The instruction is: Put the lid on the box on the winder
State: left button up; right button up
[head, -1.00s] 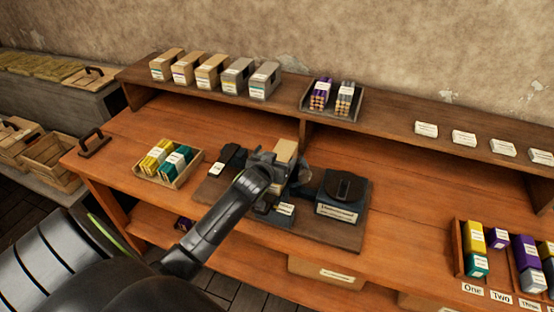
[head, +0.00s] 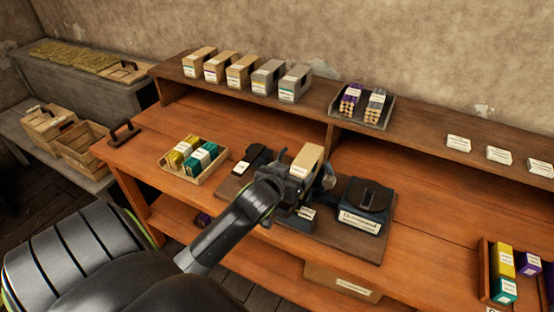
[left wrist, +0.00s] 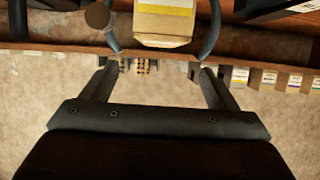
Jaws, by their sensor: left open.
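A beige box (head: 306,160) sits on the dark winder on the bench, just beyond my left gripper. In the left wrist view a pale box (left wrist: 165,20) with a yellow band shows at the top, beyond the fingers and between two curved grey-blue parts. I cannot tell a separate lid on it. My left gripper (left wrist: 158,68) is open, with nothing between its fingers. In the head view the left gripper (head: 298,186) is in front of the winder and hides part of it. My right gripper is out of view.
A dark labelled unit (head: 363,207) stands right of the winder on the same base board (head: 365,245). A tray of yellow and green packs (head: 206,173) lies to the left. Several boxes (head: 244,72) and a pencil tray (head: 380,115) stand on the back shelf.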

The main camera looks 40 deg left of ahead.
pick_arm(q)
jog(key=v, duration=0.8)
jog(key=shift+s+b, duration=0.35)
jog(key=shift+b, duration=0.1)
jog(key=shift+d+r, duration=0.15)
notch_tip(320, 180, up, 3)
jog(key=p, duration=0.3)
